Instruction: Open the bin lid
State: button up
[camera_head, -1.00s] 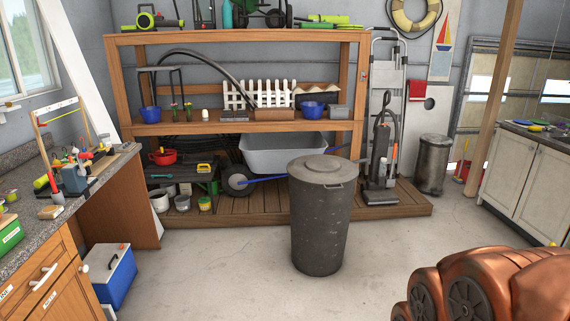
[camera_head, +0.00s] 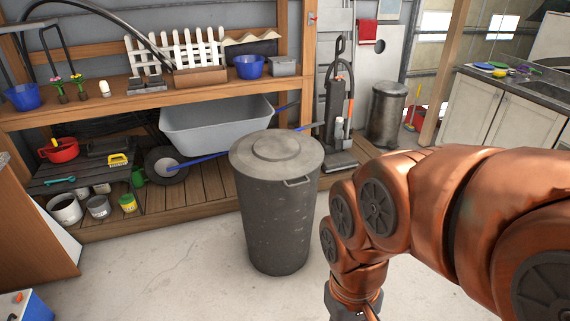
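A tall dark grey metal bin (camera_head: 277,215) stands on the concrete floor in the middle of the view. Its round lid (camera_head: 276,148) sits flat on top, closed, with a raised disc in the centre. A small handle shows on the bin's upper right side. My copper-coloured arm reaches in from the right, with its lower end to the right of the bin and apart from it. Only the top of a grey part, at the start of my gripper, shows at the bottom edge. Its fingers are out of view.
A wooden shelf unit (camera_head: 200,102) stands behind the bin, with a grey wheelbarrow (camera_head: 215,125) on its low deck. An upright vacuum cleaner (camera_head: 338,115) and another metal bin (camera_head: 386,115) stand at the back right. Floor left of the bin is clear.

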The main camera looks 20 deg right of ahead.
aim_at(284, 156)
jog(key=i, duration=1)
jog(key=u, duration=0.2)
